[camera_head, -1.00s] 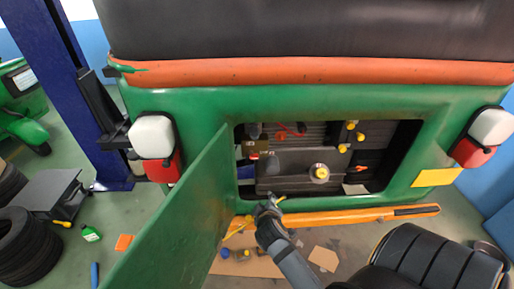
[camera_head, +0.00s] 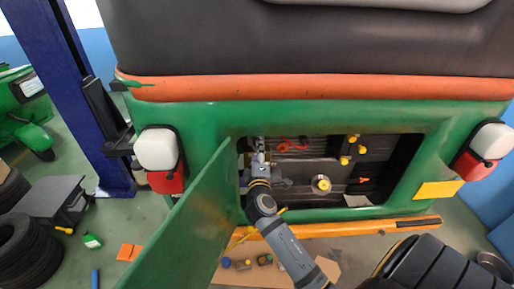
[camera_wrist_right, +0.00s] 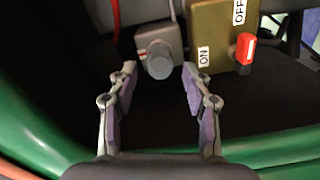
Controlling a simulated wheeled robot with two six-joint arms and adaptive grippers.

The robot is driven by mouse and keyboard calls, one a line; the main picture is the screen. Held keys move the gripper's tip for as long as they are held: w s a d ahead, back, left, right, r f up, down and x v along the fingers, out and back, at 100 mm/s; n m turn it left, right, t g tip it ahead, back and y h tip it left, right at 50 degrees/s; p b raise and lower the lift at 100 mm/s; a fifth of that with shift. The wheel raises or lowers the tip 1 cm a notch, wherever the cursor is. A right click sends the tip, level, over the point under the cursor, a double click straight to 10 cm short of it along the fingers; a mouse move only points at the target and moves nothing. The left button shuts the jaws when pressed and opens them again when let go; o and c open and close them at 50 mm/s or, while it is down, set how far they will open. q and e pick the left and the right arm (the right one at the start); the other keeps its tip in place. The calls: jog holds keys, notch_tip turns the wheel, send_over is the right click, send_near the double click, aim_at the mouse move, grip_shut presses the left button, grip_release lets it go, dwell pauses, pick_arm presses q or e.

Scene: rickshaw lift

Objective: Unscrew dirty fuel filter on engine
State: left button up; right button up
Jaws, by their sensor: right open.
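The engine bay (camera_head: 290,200) of the green vehicle is open. My right gripper (camera_head: 259,158) reaches into its left part. In the right wrist view the gripper (camera_wrist_right: 159,75) is open, with a finger on each side. A grey, round-ended cylinder (camera_wrist_right: 158,62), apparently the fuel filter, hangs from a grey housing (camera_wrist_right: 150,20) just beyond and between the fingertips. The fingers look apart from it. In the head view my gripper hides this part. My left gripper is not in view.
A tan plate marked ON and OFF with a red switch (camera_wrist_right: 245,48) is close right of the filter. The open green door (camera_head: 190,225) stands left of my arm. An orange bar (camera_head: 350,228) runs below the opening. A yellow-topped cap (camera_head: 321,184) is on the engine.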

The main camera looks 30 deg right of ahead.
jog(key=x, duration=0.4)
jog(key=shift+w+d, duration=0.1)
jog(key=f+m+b, duration=0.1)
jog(key=m+b, duration=0.1)
jog(key=shift+b, duration=0.3)
jog(key=m+b, duration=1)
jog(key=m, duration=0.1)
jog(key=shift+r+m, duration=0.2)
jog(key=shift+m, duration=0.1)
jog(key=shift+r+m+b, duration=0.3)
jog(key=shift+m+b, duration=0.25)
jog(key=shift+m, duration=0.35)
